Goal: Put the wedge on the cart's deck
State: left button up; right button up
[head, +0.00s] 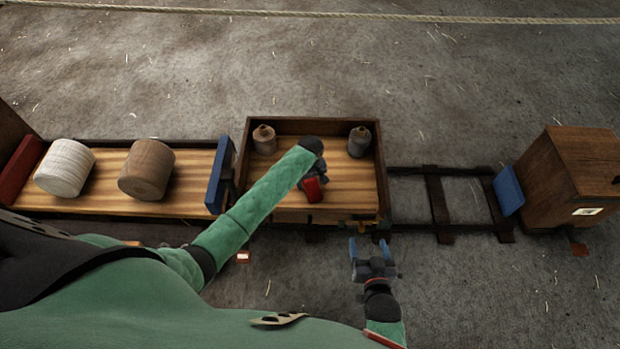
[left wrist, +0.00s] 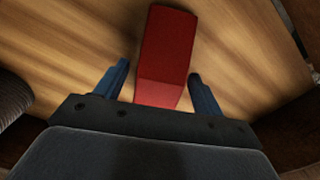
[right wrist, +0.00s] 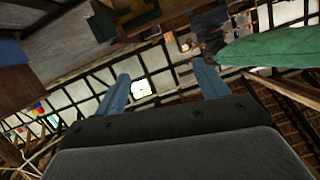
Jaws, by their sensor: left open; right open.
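The red wedge (head: 313,190) lies on the striped wooden deck (head: 348,188) of the walled cart in the middle of the head view. In the left wrist view the wedge (left wrist: 166,52) reaches in between the two blue fingers, with a gap showing on either side. My left gripper (head: 308,180) is open over the wedge, and its wrist hides part of it in the head view. My right gripper (head: 366,246) is open and empty in front of the cart's near right corner. The right wrist view shows only empty space between its fingers (right wrist: 160,88).
Two jugs, brown (head: 264,139) and grey (head: 359,142), stand at the cart's back corners. To the left, another wooden deck carries a white roll (head: 65,168) and a brown roll (head: 147,170). Rails (head: 440,200) lead right to a wooden box (head: 565,180) with a blue plate.

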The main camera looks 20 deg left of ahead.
aim_at(310, 180)
jog(key=shift+r, duration=0.1)
pick_arm(q)
jog(key=shift+r, duration=0.45)
notch_tip(310, 180, up, 4)
jog(key=shift+r+p, duration=0.15)
jog(key=shift+p, duration=0.3)
notch_tip(310, 180, up, 7)
jog(key=p, duration=0.1)
pick_arm(e)
jog(key=s+d+f+g+h, duration=0.1)
jog(key=s+f+g, duration=0.5)
jog(key=s+f, duration=0.6)
jog(key=shift+d+f+g, duration=0.25)
jog(key=shift+f+g, duration=0.15)
jog(key=shift+f, duration=1.65)
